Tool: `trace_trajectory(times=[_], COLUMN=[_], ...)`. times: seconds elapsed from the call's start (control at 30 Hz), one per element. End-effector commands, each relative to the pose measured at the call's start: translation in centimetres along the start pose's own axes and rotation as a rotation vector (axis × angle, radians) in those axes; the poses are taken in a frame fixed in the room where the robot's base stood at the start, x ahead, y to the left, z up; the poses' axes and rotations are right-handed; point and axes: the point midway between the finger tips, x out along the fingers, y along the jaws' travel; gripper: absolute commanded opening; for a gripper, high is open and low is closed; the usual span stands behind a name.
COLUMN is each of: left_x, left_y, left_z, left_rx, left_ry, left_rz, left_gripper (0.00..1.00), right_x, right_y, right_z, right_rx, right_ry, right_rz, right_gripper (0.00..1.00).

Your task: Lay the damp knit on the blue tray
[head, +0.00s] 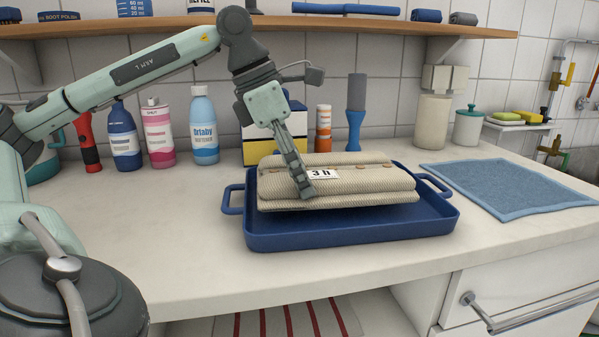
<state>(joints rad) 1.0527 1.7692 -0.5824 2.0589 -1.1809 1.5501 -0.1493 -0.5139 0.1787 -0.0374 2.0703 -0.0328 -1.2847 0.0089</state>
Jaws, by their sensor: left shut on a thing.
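The damp knit (375,185) is a folded beige ribbed bundle with small orange-brown buttons and a white label. It is over the blue tray (350,233), within its outline. I cannot tell whether its underside touches the tray floor. The tray has a handle at each end and sits on the white counter. My left gripper (308,190) reaches down from above and is shut on the knit at its front left part, beside the label. The far finger is hidden. My right gripper is not in view.
A blue cloth (510,187) lies flat on the counter right of the tray. Several bottles (204,125) and a yellow-and-blue box (257,146) stand along the tiled wall behind. A wooden shelf (420,27) runs above. The counter left of the tray is clear.

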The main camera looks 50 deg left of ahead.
Motion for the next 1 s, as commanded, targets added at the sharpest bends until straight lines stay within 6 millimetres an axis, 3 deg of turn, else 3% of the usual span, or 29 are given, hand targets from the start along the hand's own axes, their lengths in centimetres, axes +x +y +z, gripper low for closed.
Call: trace_trajectory(times=[0.07,0.1,0.27,0.67,0.77,1.0], left_x=[-0.1,-0.1,-0.1,-0.6,-1.8,-7.3], left_y=[0.0,0.0,0.0,0.0,0.1,0.0], left_z=[0.1,0.1,0.0,0.0,0.1,0.1], left_rx=[0.000,0.000,0.000,-0.001,-0.001,0.002], left_ry=[-0.002,-0.002,-0.002,-0.001,-0.002,-0.006], left_rz=[0.001,0.001,0.001,0.000,0.002,-0.001], left_gripper=[0.00,0.51,0.71,0.72,0.72,0.72], right_x=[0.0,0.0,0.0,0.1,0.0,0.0], right_y=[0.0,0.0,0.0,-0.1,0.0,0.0], right_z=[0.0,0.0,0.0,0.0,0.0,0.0], right_rx=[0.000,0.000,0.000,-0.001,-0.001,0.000], right_ry=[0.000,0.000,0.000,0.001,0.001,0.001], right_rz=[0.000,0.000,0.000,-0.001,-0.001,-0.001], right_gripper=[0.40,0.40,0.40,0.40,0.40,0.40])
